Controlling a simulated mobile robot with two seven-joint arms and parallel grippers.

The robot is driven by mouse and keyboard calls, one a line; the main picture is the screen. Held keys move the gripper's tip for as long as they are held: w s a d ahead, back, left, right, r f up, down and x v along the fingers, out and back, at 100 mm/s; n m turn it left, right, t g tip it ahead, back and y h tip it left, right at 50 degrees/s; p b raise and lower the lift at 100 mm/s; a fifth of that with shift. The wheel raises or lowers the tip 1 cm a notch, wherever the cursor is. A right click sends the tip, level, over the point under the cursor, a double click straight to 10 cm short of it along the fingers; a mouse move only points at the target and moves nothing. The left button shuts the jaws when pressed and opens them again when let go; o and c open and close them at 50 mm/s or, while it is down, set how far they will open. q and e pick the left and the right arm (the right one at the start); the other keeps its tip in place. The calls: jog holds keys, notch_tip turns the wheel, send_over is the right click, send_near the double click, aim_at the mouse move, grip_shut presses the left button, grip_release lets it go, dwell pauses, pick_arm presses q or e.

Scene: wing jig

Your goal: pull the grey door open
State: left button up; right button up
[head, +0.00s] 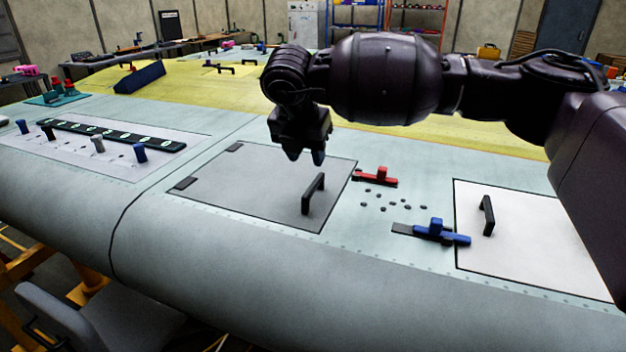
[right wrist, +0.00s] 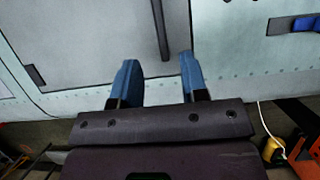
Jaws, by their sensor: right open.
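The grey door (head: 250,185) is a flat panel set in the wing surface and looks shut, with two dark hinges on its left side. Its black bar handle (head: 313,194) stands up near the right edge. My right gripper (head: 305,156) is open and empty, with blue fingertips, and appears above the door's far part in the head view, apart from the handle. In the right wrist view the fingertips (right wrist: 158,57) point towards the door (right wrist: 90,45), and the handle (right wrist: 160,28) shows beyond them, roughly between the two fingers. My left gripper is not in view.
A red latch (head: 378,178) lies by the door's right edge. A blue latch (head: 436,232) lies by a white door (head: 530,240) with its own handle (head: 487,215). Several small dark pieces lie between the latches. Pegs and a dark strip (head: 110,133) are at left.

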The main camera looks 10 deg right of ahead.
aim_at(314, 183)
jog(key=x, duration=0.8)
jog(key=shift+w+f, duration=0.1)
jog(key=shift+f, duration=0.25)
grip_shut()
